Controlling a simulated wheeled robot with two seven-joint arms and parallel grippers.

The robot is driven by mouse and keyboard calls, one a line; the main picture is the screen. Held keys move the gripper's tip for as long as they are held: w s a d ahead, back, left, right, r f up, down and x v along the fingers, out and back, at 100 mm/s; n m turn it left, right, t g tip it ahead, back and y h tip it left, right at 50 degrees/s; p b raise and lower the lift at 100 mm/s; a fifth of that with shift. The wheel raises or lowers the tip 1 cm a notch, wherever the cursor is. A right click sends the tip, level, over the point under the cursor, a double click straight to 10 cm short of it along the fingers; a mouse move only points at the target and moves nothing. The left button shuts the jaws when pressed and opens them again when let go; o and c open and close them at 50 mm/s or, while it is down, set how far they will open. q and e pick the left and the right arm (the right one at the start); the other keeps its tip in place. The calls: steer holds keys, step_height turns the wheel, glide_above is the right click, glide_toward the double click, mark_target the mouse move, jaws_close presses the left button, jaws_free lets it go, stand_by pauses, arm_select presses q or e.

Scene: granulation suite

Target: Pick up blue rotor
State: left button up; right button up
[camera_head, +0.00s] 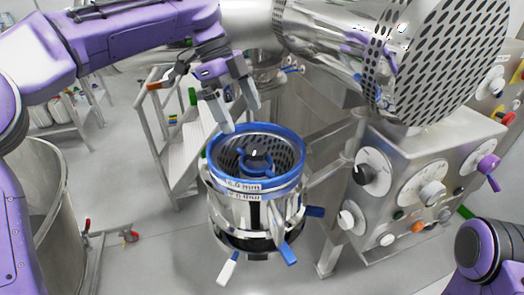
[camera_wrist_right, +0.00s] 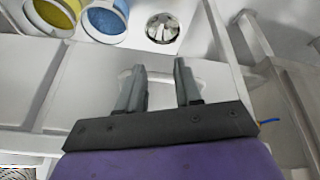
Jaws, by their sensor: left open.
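The blue rotor (camera_head: 257,160) sits inside a steel mill housing with a perforated screen. Its blue ring and dark hub show through the open top. A blue rim (camera_head: 285,180) circles the housing's top. My left gripper (camera_head: 240,116) is open and empty, its fingers pointing down above the far left part of the rim, apart from the rotor. The rotor's lower part is hidden inside the housing. My right gripper (camera_wrist_right: 160,66) shows in the right wrist view, with its fingers apart and nothing between them.
A steel machine with knobs (camera_head: 430,185) and a perforated drum (camera_head: 440,60) stands at the right. White steps (camera_head: 185,155) stand behind the housing. A steel vessel (camera_head: 45,200) is at the left. Yellow (camera_wrist_right: 55,12) and blue (camera_wrist_right: 105,18) containers show in the right wrist view.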

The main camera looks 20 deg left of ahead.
mark_target(250, 147)
arm_select(q)
steer(key=x, duration=0.7)
steer(key=s+x, duration=0.1)
steer(key=x, duration=0.2)
steer(key=shift+s+a+f, duration=0.1)
steer(key=shift+a+f, duration=0.05)
steer(key=shift+f, duration=0.1)
steer(key=shift+a, duration=0.1)
steer(key=c, duration=0.9)
steer(key=shift+r, duration=0.1)
steer(key=c, duration=0.4)
